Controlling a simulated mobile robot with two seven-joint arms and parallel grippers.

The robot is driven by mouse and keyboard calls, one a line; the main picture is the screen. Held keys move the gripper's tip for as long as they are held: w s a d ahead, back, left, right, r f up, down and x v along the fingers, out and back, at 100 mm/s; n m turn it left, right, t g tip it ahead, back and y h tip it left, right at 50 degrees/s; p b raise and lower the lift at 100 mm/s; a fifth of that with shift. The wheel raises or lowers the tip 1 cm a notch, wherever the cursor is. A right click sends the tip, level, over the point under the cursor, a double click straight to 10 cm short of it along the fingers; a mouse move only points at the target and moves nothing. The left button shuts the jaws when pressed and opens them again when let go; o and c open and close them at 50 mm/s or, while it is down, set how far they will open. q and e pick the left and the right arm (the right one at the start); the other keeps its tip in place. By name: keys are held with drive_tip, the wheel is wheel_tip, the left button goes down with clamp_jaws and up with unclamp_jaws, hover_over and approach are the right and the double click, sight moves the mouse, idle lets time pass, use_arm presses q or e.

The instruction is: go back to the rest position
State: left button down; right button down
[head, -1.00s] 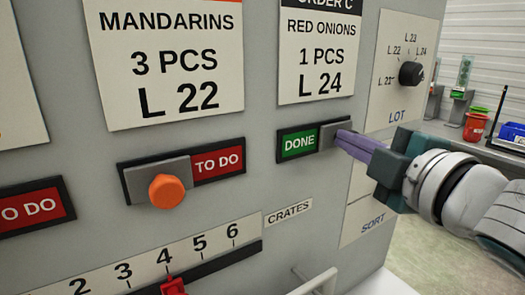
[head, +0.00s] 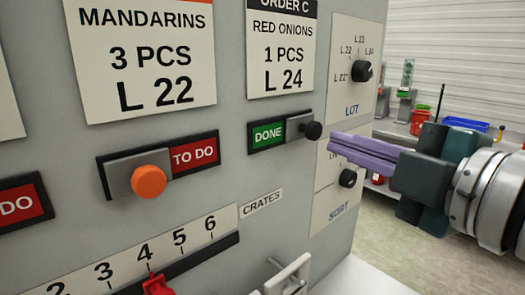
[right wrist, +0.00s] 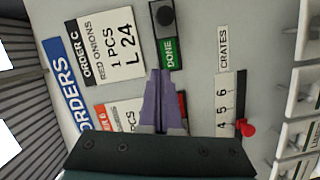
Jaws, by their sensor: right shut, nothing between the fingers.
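My right gripper (head: 333,146) is shut and empty, its purple fingers pointing left toward the grey panel. The fingertips are just right of a slider with a black knob (head: 312,131), apart from it as far as I can tell. That slider sits at the right of its track and shows the green DONE label (head: 267,135) under the Order C red onions card (head: 282,50). In the right wrist view the shut fingers (right wrist: 160,75) point at the panel near the DONE label (right wrist: 169,53). My left gripper is not in view.
A slider with an orange knob (head: 148,182) shows TO DO to the left. Below is the crates scale with a red pointer (head: 156,284). The lot dial (head: 362,71) and sort dial (head: 347,178) are on the panel's right part. A bench with bins (head: 420,122) stands behind, right.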

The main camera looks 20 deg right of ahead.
drive_tip(key=shift+s+r, duration=0.1)
drive_tip(key=shift+s, duration=0.15)
idle(0.3)
drive_tip(key=s+a+f+m+g+h, duration=0.2)
drive_tip(key=s+a+f+m+g, duration=0.1)
drive_tip(key=s+f+m+g, duration=1.3)
drive_tip(key=s+r+n+t+p, duration=0.1)
drive_tip(key=s+r+t+p, duration=0.1)
drive_tip(key=r+p, duration=1.6)
drive_tip(key=s+p, duration=0.1)
drive_tip(key=p, duration=0.1)
drive_tip(key=shift+r+n+p, duration=0.25)
drive_tip(key=shift+n+p, duration=0.05)
drive_tip(key=shift+p, duration=0.05)
drive_tip(key=shift+a, duration=0.1)
